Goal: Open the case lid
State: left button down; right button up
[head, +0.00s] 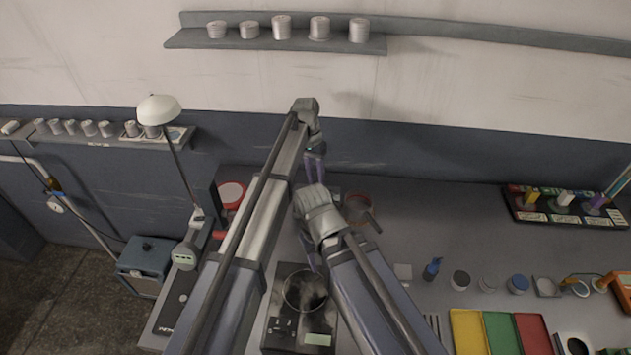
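No case lid can be made out clearly. A dark scale (318,340) with a display stands at the bottom centre of the bench, and a round clear dish (305,290) sits on it. My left gripper (316,168) hangs over the back of the bench, beyond the scale. Its fingers are small and partly hidden by its wrist, so its opening cannot be made out. My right gripper (312,262) points down just above the dish, largely hidden behind my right wrist. Whether it touches anything cannot be seen.
A round brown-rimmed pan (358,208) lies right of my wrists. A red-ringed round item (231,194) and a lamp (159,109) stand left. Coloured trays (500,335) and small jars (460,280) occupy the front right. The bench's back right middle is clear.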

pick_arm(q)
jog(key=shift+w+r+g, duration=0.1)
jog(key=shift+w+g, duration=0.2)
jog(key=c, duration=0.6)
grip_release()
jog(key=shift+r, duration=0.1)
jog(key=p+v, duration=0.7)
jog(key=shift+w+r, duration=0.1)
jog(key=shift+r, duration=0.2)
pick_arm(e)
notch_tip(320, 180, up, 7)
jog(key=shift+r, duration=0.2)
